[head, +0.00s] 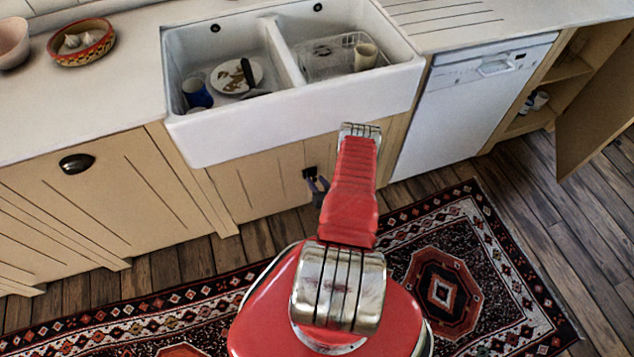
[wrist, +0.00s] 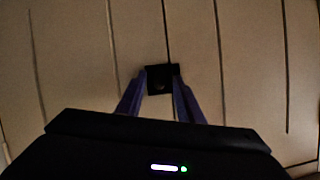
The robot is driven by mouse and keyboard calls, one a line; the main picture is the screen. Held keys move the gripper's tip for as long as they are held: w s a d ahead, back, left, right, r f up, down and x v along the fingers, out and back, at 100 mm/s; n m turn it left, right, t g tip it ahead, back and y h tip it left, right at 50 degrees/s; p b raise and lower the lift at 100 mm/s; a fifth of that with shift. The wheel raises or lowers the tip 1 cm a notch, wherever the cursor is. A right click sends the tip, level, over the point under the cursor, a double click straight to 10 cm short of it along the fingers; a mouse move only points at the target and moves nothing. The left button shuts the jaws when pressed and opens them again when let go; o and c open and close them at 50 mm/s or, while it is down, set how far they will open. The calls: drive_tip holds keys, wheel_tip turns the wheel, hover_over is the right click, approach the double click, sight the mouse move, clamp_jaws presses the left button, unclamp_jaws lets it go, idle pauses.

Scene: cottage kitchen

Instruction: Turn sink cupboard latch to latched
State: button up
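The sink cupboard latch (head: 309,173) is a small black fitting on the cream plank front below the white sink. In the wrist view the latch (wrist: 161,79) is a dark, roughly square plate near the middle, over a groove between planks. Its turning piece is too dark to read, so I cannot tell its angle. My gripper (head: 318,184) is at the cupboard front, close to the latch. In the wrist view my gripper (wrist: 161,90) has its two bluish fingers apart, one on each side of the latch. I see nothing held between them, and contact is unclear.
The white double sink (head: 290,130) juts out above the latch, with dishes inside. A white dishwasher (head: 468,108) stands to the right, and an open cupboard door (head: 600,115) is beyond it. A patterned rug (head: 490,270) covers the floor.

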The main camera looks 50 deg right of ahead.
clamp_jaws()
idle(0.5)
drive_tip(key=shift+w+n+g+h, duration=0.1)
drive_tip(key=shift+n+g+h, duration=0.5)
drive_tip(key=shift+n, duration=0.4)
unclamp_jaws()
drive_tip(key=shift+a, duration=0.1)
